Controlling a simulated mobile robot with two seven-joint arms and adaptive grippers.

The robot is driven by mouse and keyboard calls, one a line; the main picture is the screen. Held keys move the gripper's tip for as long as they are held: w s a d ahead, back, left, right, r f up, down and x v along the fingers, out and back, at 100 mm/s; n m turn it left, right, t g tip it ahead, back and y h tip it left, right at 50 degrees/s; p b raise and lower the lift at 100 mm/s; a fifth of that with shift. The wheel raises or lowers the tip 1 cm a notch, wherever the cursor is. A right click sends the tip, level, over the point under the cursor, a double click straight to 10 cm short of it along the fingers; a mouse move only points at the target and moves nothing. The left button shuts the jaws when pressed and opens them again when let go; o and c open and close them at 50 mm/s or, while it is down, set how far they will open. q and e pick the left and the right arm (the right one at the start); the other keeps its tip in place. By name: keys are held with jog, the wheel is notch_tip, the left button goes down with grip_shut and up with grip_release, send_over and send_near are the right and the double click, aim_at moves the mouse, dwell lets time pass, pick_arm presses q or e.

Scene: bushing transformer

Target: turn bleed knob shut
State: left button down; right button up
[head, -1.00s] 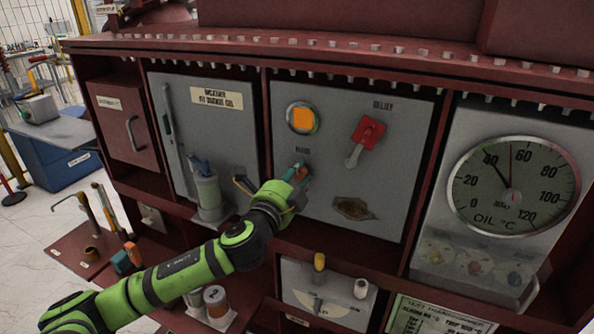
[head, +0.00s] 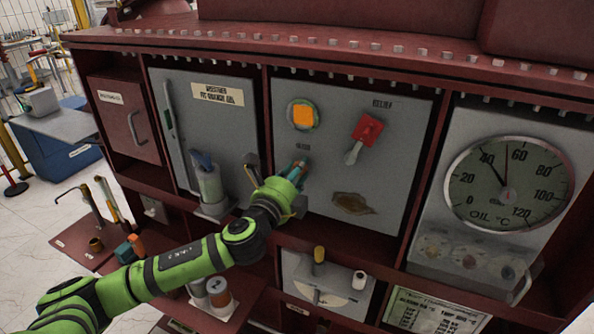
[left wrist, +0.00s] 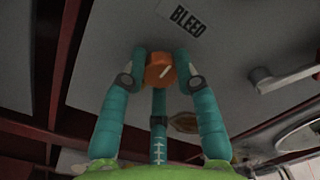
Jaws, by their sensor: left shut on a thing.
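The bleed knob (left wrist: 160,70) is orange with a white pointer line, which slants up to the right in the left wrist view. It sits on the grey panel (head: 280,236) below the BLEED label (left wrist: 187,20). My left gripper (left wrist: 160,66) has its teal fingers shut on the knob, one on each side, with a third finger below it. In the head view my left gripper (head: 299,168) is against the panel and mostly hides the knob. My right gripper is not in view.
A brown oval plate (head: 353,204) is at lower right, and an oil temperature gauge (head: 508,183) is further right. A grey cylinder (head: 210,187) stands left of my gripper.

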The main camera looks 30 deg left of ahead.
pick_arm(q)
jog(key=shift+r, duration=0.1)
jog(key=c, duration=0.9)
grip_release()
jog(key=shift+c, duration=0.2)
jog(key=s, duration=1.2)
jog(key=shift+d+f, duration=0.3)
